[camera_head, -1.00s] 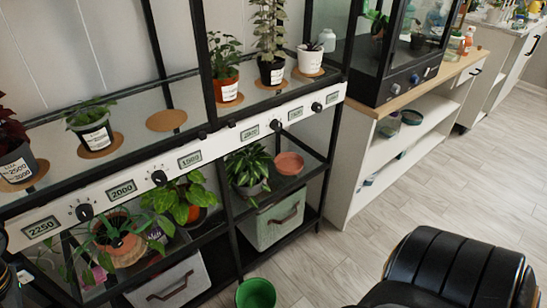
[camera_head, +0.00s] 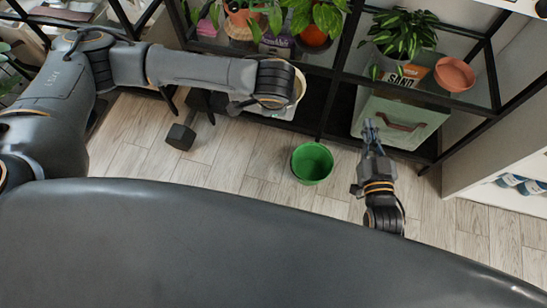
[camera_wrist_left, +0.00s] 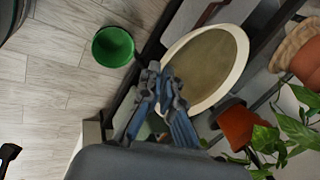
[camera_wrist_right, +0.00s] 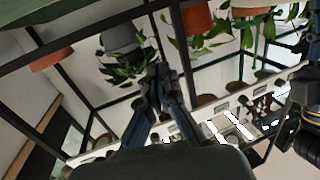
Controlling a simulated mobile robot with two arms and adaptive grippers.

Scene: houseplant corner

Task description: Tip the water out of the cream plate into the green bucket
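The cream plate shows in the left wrist view, its pale rim (camera_wrist_left: 240,45) around a dull olive inside; I cannot tell how much water is in it. In the head view most of it is hidden behind my left arm. My left gripper (camera_wrist_left: 160,80) is closed at the near rim of the plate, which is off the floor by the shelf front. The green bucket (camera_head: 312,163) stands upright on the floor, apart from the plate; it also shows in the left wrist view (camera_wrist_left: 113,47). My right gripper (camera_head: 369,127) is shut and empty, right of the bucket.
A black shelf rack with potted plants (camera_head: 403,34), a terracotta saucer (camera_head: 454,75) and a grey-green fabric box (camera_head: 400,118) stands behind the bucket. Floor around the bucket is clear.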

